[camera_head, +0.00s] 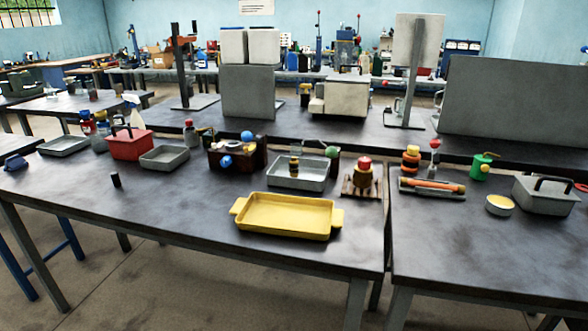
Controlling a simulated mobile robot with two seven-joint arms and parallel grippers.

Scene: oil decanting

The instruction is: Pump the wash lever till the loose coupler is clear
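A grey metal tray (275,184) stands at the back middle of the left bench. A small dark and yellow upright piece (294,166) stands in it; it may be the loose coupler, but it is too small to tell. A thin lever-like part with a greenish end (326,147) shows at the tray's back right; I cannot tell if it is the wash lever. A dark brown wooden unit with blue knobs (236,154) stands left of the tray. Neither of my grippers is in view.
A yellow tray (287,216) lies at the bench's front edge. A red-capped brown piece on a wooden stand (363,178) is to the right. A red box (129,143) and a shallow grey tray (165,158) are left. The left bench's front is largely clear. A gap separates the right bench (470,240).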

